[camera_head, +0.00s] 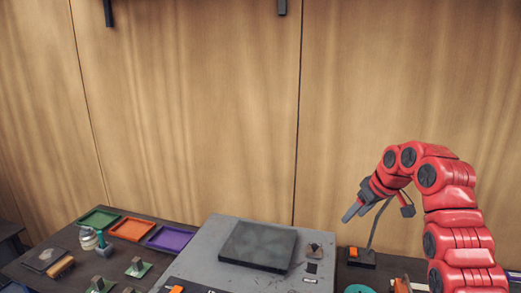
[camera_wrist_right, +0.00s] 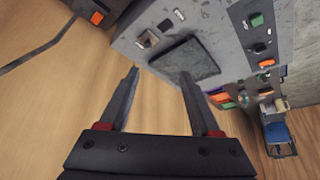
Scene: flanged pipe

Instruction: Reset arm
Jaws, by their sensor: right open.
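My right arm is red and comes in from the right in the head view. Its right gripper (camera_head: 354,209) hangs in the air above the right part of the bench, pointing down and left. In the right wrist view the right gripper (camera_wrist_right: 160,88) has its two grey fingers wide apart, with nothing between them. My left gripper is in neither view.
A grey machine plate with a dark square pad (camera_head: 258,246) lies below. Green (camera_head: 98,218), orange (camera_head: 131,229) and purple (camera_head: 170,239) trays stand at the left. A small orange-topped box (camera_head: 360,256) stands right of the plate. A wooden wall is behind.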

